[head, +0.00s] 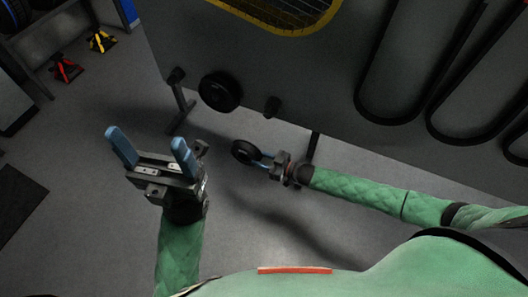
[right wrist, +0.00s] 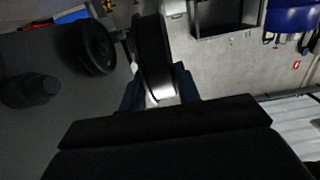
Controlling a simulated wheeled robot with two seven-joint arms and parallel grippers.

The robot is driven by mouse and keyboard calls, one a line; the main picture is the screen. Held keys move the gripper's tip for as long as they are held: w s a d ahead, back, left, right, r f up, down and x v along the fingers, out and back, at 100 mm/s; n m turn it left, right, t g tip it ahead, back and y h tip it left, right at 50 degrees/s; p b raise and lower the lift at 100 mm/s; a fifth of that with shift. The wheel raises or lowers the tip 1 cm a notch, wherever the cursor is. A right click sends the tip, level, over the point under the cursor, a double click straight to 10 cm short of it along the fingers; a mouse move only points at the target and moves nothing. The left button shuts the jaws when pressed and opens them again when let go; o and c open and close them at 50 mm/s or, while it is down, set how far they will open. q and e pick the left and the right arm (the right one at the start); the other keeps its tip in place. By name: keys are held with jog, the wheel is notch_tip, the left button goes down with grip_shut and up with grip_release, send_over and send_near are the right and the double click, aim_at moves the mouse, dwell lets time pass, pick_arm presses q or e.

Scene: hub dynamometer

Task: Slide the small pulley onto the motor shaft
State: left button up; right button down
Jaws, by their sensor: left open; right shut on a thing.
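The small pulley (head: 242,151) is a black wheel held on edge; in the right wrist view it also shows (right wrist: 152,55) between the blue fingers. My right gripper (head: 259,157) is shut on it, in front of the dark panel. A short dark stub (head: 272,107) sticks out of the panel above the pulley and apart from it. It shows at the left of the right wrist view as a stepped cylinder (right wrist: 30,91). It may be the motor with its shaft; I cannot make out a thin shaft. My left gripper (head: 147,138) is open and empty at the left.
A larger black wheel (head: 220,91) sits on the panel (head: 310,90) left of the stub. A dark post (head: 180,102) stands beside it. Black belts (head: 398,120) hang at the right, and a yellow-edged mesh opening (head: 290,30) is above.

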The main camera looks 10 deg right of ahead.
jog(key=s+a, duration=0.1)
jog(key=s+a+p, duration=0.1)
jog(key=s, duration=0.1)
jog(key=s+a+p, duration=0.1)
jog(key=s, duration=0.1)
jog(key=shift+a, duration=0.15)
jog(key=shift+r, duration=0.15)
